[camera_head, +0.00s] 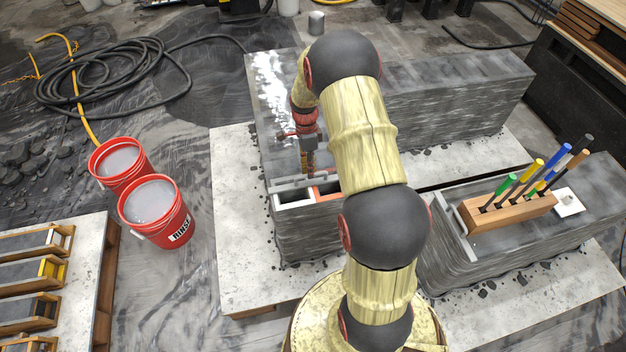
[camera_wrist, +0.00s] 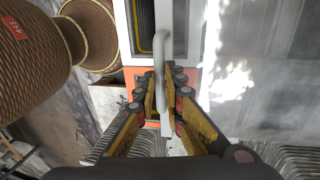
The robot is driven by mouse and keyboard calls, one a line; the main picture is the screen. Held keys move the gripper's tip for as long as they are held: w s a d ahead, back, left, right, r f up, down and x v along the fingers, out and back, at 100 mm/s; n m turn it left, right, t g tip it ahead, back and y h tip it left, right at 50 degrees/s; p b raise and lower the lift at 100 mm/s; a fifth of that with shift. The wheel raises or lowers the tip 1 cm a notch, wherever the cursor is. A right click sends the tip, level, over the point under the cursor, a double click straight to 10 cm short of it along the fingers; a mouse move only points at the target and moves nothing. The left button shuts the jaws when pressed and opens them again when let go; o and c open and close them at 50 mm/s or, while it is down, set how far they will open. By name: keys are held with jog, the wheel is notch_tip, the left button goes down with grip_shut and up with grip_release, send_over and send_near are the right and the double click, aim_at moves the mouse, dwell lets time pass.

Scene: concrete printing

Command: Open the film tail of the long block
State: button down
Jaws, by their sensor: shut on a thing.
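The long grey layered block (camera_head: 425,95) stands on a pale slab, with a bright, glossy patch (camera_head: 272,80) on its top that looks like film. My gripper (camera_head: 308,170) points down at the near end of this block. In the wrist view my gripper (camera_wrist: 163,95) is closed around a pale, rounded bar or handle (camera_wrist: 162,60), with a finger on each side. The bar lies over a white and orange divided holder (camera_wrist: 130,73). In the head view this holder (camera_head: 296,197) sits at the block's near edge. I cannot make out a separate film tail.
A second layered block (camera_head: 450,265) at right carries a wooden rack (camera_head: 505,212) of coloured-handled tools. Two red buckets (camera_head: 157,208) stand at left. A coiled black hose (camera_head: 105,75) lies behind them. Trowel-like tools lie at lower left.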

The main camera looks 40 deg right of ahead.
jog(key=w+d, duration=0.1)
jog(key=w, duration=0.1)
jog(key=w+d, duration=0.1)
jog(key=w, duration=0.2)
jog(key=w+d+p, duration=0.1)
jog(key=w, duration=0.1)
jog(key=shift+w+d, duration=0.25)
jog(key=shift+d, duration=0.05)
jog(key=c, duration=1.9)
grip_release()
jog(key=shift+s, duration=0.1)
jog(key=shift+r, duration=0.1)
notch_tip(320, 180, up, 12)
jog(key=w, duration=0.2)
jog(key=shift+d+f, duration=0.2)
jog(key=shift+d, duration=0.25)
jog(key=shift+w, duration=0.1)
